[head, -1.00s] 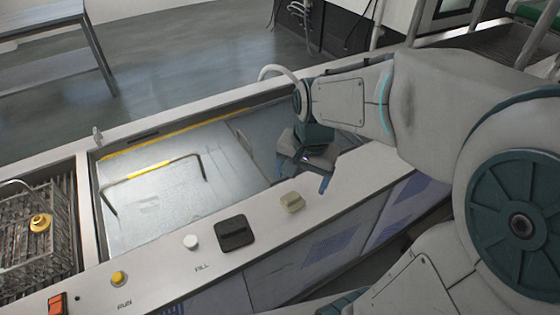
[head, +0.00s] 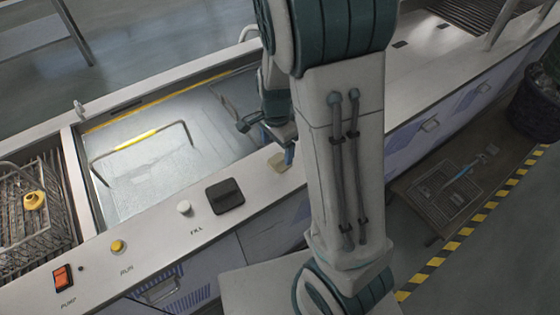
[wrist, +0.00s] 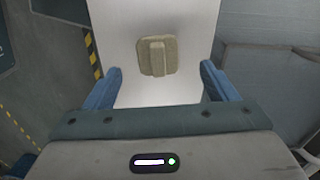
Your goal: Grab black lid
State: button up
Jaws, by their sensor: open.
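The black lid (head: 225,196), a dark square with a raised grip bar, lies flat on the pale front ledge, right of the white FILL knob. A beige lid (head: 278,162) of similar shape lies further right on the ledge, partly hidden by my arm. My gripper (wrist: 158,82) is open and empty. In the wrist view the beige lid (wrist: 156,56) shows ahead, between the lines of the two blue fingers. The black lid is not in the wrist view. In the head view my arm hides much of the gripper, which is near the beige lid.
The tank (head: 150,170) with a yellow-marked handle bar lies behind the ledge. A wire basket (head: 30,245) holding a yellow part is at left. A white knob (head: 184,207), yellow button (head: 118,246) and orange switch (head: 62,275) sit along the ledge.

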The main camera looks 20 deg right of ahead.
aim_at(279, 159)
jog(key=shift+d+f, duration=0.15)
jog(key=shift+f, duration=1.25)
jog(key=shift+d+f, duration=0.1)
jog(key=shift+f, duration=1.3)
jog(key=c, duration=1.3)
jog(key=shift+r, duration=0.1)
